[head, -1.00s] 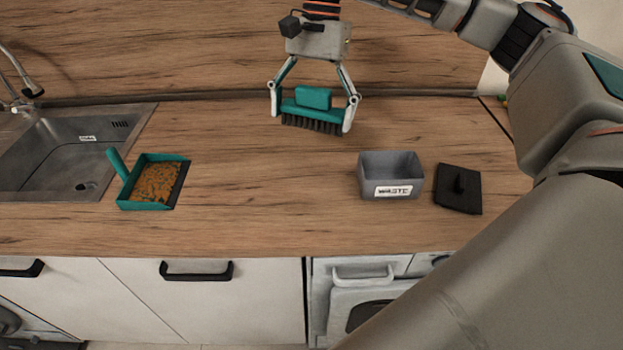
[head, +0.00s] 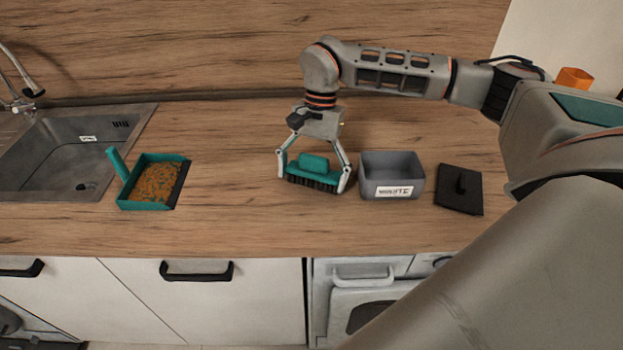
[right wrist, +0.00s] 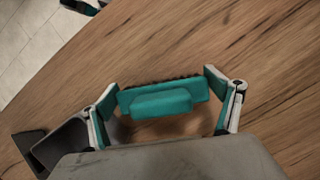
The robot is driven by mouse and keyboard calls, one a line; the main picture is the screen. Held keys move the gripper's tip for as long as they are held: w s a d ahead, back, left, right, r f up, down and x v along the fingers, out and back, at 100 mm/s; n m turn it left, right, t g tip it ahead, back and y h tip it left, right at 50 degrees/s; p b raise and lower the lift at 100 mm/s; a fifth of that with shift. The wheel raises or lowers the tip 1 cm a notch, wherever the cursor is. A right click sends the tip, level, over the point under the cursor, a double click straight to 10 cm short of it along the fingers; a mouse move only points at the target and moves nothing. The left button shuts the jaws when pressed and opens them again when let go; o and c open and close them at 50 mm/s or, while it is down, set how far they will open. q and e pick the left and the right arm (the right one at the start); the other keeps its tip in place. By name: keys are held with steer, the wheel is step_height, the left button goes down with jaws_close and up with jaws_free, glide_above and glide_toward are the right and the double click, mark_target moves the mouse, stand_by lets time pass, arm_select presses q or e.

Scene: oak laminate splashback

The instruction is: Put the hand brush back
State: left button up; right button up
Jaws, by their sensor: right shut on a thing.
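The teal hand brush (head: 314,172) with dark bristles is held bristles down, just left of the grey waste box. My right gripper (head: 314,182) is shut on the brush, one finger at each end. In the right wrist view the brush (right wrist: 160,100) lies between the two fingertips (right wrist: 163,97). The bristles look close to the worktop; I cannot tell whether they touch it. My left gripper is not in view.
A teal dustpan (head: 127,190) holding brown crumbs lies at left beside the sink (head: 60,150). The grey box labelled waste (head: 392,176) and a black lid (head: 459,189) are at right. The worktop between dustpan and brush is clear.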

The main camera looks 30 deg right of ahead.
steer(key=shift+f, duration=0.55)
steer(key=o, duration=0.8)
steer(key=shift+f, duration=0.15)
steer(key=v, duration=1.2)
